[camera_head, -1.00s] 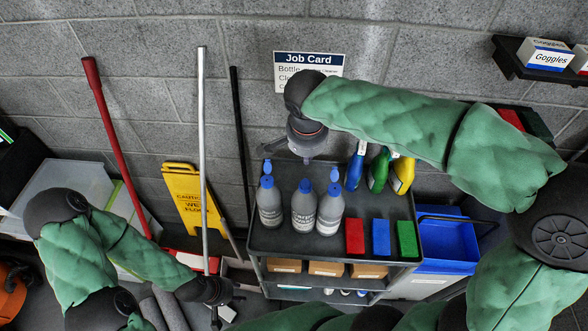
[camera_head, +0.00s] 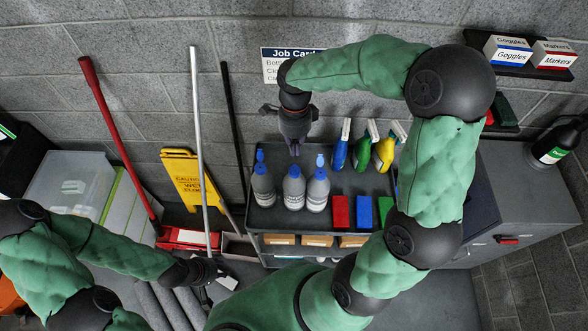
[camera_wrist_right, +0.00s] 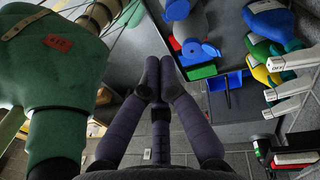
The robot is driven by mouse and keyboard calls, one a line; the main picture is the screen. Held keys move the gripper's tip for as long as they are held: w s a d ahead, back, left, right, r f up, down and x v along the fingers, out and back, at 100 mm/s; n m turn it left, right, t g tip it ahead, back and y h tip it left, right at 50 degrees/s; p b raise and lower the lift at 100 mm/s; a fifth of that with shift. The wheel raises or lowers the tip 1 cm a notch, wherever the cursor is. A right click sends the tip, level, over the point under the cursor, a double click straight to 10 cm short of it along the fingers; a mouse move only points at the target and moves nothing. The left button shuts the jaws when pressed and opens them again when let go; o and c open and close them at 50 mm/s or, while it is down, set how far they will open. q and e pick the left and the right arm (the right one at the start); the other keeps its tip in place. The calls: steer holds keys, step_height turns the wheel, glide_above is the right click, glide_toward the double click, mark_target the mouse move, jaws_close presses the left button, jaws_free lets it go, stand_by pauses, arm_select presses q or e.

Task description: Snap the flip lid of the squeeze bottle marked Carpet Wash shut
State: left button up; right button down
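Three grey squeeze bottles with blue caps stand in a row on the black cart: a left bottle (camera_head: 263,190), a middle bottle (camera_head: 293,192) and a right bottle (camera_head: 318,192). Their labels are too small to read, so I cannot tell which is Carpet Wash. Raised blue lids show on the left and right bottles; no raised lid shows on the middle one. My right gripper (camera_head: 294,151) points down just above and behind the middle bottle's cap. In the wrist view its fingertips (camera_wrist_right: 159,80) are together and empty. My left gripper (camera_head: 208,272) is low at left, far from the bottles; its fingers are unclear.
Red (camera_head: 340,211), blue (camera_head: 361,211) and green blocks lie right of the bottles. Several spray bottles (camera_head: 362,152) stand behind them. The cart's top (camera_head: 270,218) is clear in front of the bottles. A yellow floor sign (camera_head: 185,180) and poles stand to the left.

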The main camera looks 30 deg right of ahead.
mark_target(295, 170)
steer(key=f, duration=0.3)
steer(key=s+f+p, duration=0.1)
steer(key=f, duration=0.7)
steer(key=shift+s+a, duration=0.15)
steer(key=shift+a, duration=0.2)
